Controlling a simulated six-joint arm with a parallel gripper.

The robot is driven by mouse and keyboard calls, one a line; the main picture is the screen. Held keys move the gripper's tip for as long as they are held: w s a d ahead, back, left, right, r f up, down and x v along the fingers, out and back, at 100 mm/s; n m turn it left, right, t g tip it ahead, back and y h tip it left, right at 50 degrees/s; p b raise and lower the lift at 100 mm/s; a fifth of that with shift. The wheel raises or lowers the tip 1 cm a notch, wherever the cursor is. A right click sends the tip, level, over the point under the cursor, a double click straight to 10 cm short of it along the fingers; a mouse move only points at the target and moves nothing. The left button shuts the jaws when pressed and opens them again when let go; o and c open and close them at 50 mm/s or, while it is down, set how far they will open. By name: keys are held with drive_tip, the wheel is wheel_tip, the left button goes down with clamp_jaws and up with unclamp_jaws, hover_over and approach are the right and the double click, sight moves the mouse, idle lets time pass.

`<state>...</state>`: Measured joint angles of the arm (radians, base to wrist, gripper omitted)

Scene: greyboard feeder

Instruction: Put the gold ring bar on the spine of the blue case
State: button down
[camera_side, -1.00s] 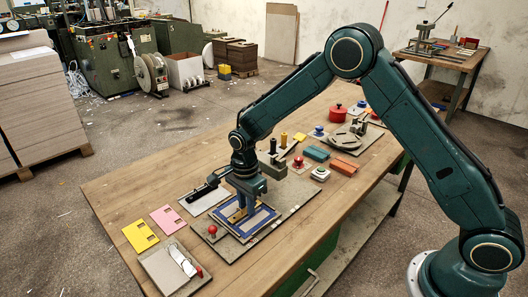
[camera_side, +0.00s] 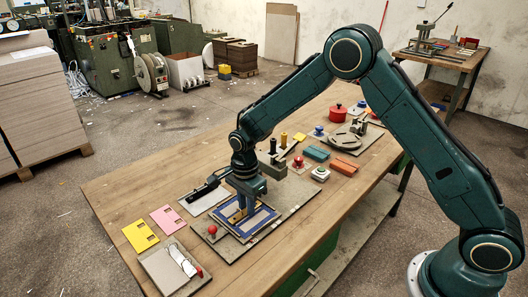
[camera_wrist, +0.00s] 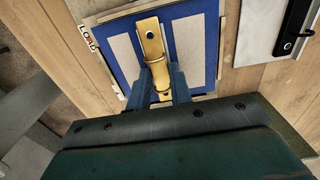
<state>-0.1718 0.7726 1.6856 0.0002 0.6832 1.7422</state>
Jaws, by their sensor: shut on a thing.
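The blue case (camera_side: 264,219) lies open and flat on a base plate on the bench, with pale panels either side of its spine. In the wrist view the blue case (camera_wrist: 206,77) fills the upper middle. My gripper (camera_wrist: 163,92) points down over the middle of the case and is shut on the gold ring bar (camera_wrist: 151,40). The bar lies lengthwise along the spine strip between the two pale panels. The gold ring bar also shows low over the case in the side view (camera_side: 237,216). The fingers hide part of the bar, and I cannot tell whether it touches the spine.
A red knob (camera_side: 212,230) stands at the plate's left. Yellow (camera_side: 140,236) and pink (camera_side: 168,219) cards and a grey board (camera_side: 168,270) lie to the left. Black and yellow posts (camera_side: 283,140) stand behind my gripper. Bare wood lies along the front right.

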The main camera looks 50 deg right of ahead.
drive_tip(key=c, duration=1.2)
unclamp_jaws()
drive_tip(key=shift+r, duration=0.1)
wheel_tip(320, 180, up, 14)
drive_tip(key=shift+f, duration=0.15)
